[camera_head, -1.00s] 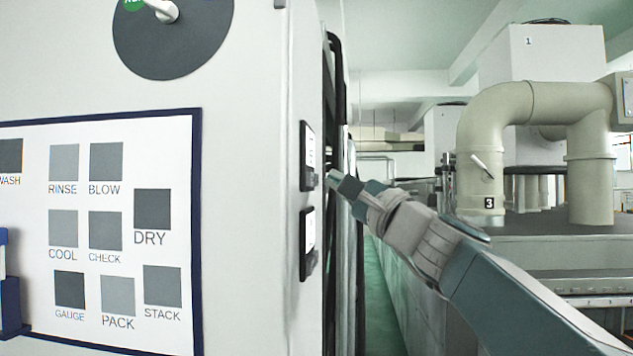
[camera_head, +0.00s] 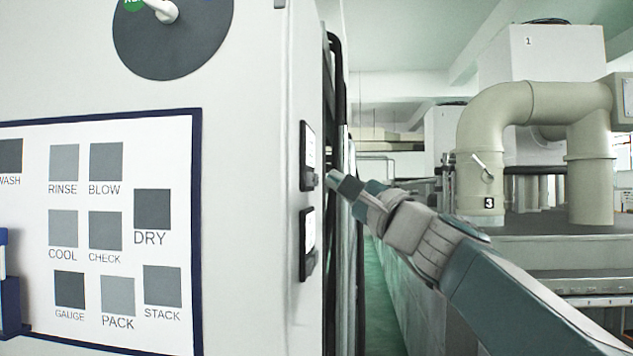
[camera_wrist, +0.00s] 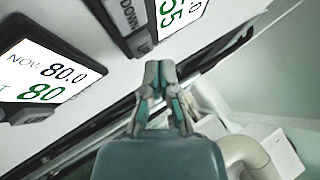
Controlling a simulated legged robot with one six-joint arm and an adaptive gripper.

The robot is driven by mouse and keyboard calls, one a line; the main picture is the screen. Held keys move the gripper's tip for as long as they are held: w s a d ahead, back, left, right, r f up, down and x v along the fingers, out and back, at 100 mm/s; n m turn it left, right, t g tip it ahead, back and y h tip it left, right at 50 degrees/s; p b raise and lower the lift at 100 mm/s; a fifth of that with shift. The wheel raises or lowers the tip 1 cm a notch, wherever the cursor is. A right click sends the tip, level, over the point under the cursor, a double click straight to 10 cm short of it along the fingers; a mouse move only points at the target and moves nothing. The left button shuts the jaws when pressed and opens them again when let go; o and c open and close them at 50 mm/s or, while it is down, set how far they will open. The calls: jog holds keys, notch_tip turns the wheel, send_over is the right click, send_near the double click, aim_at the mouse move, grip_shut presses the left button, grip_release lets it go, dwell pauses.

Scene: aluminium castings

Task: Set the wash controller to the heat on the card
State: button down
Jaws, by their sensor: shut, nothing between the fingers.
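Two dark-framed controllers sit edge-on on the side of the white cabinet in the head view, an upper one (camera_head: 308,155) and a lower one (camera_head: 308,243). In the wrist view, one controller display (camera_wrist: 45,72) reads 80.0 beside NOW and a green 80 below. The other controller (camera_wrist: 125,20) has DOWN and UP buttons and a partly cut-off green 55. No name shows on either. My gripper (camera_wrist: 160,68) is shut and empty, its tips close to the UP button; contact cannot be told. In the head view my gripper (camera_head: 333,178) is beside the upper controller. No heat card is readable.
A blue-framed board (camera_head: 197,230) with labelled grey squares, including WASH, is on the cabinet front. A dark round dial (camera_head: 185,50) is above it. A beige pipe marked 3 (camera_head: 480,180) stands at right. A narrow green-floored gap runs beside the cabinet.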

jog(key=shift+a, duration=0.1)
jog(key=shift+a+r, duration=0.1)
jog(key=shift+a, duration=0.2)
jog(key=shift+a, duration=0.35)
dwell(0.8)
jog(key=shift+d, duration=0.2)
jog(key=shift+s+d, duration=0.1)
jog(key=shift+d, duration=0.5)
jog(key=shift+s+d, duration=0.1)
jog(key=shift+d, duration=2.4)
